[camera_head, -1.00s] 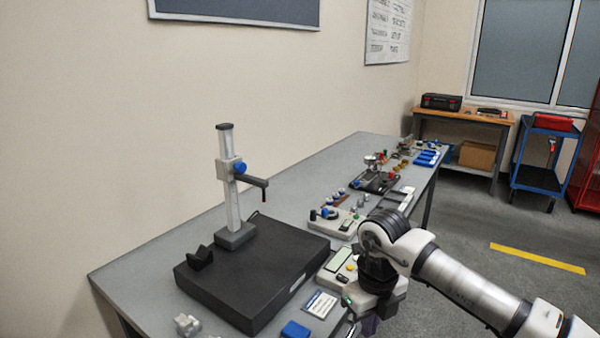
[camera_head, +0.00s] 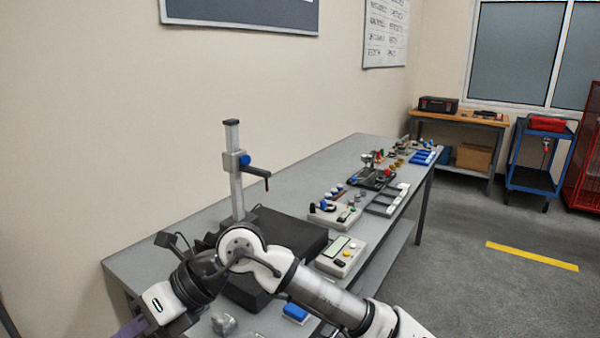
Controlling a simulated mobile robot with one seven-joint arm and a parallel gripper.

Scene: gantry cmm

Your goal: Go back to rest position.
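My arm reaches in from the bottom right and bends back toward the lower left, across the front of the workbench (camera_head: 300,176). My gripper (camera_head: 128,330) is at the bottom left edge of the picture, near the bench's left end. Only a part of it shows, and its fingertips are cut off or too unclear to tell whether it is open or shut. No held thing is visible. My arm hides part of the black granite plate (camera_head: 290,232) that carries the upright gauge stand (camera_head: 236,180).
A grey meter box (camera_head: 341,255), a blue block (camera_head: 296,312) and a small grey metal piece (camera_head: 224,323) lie close to my arm. Several instruments line the bench farther back. Open floor (camera_head: 480,295) is on the right; a blue cart (camera_head: 535,165) stands beyond.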

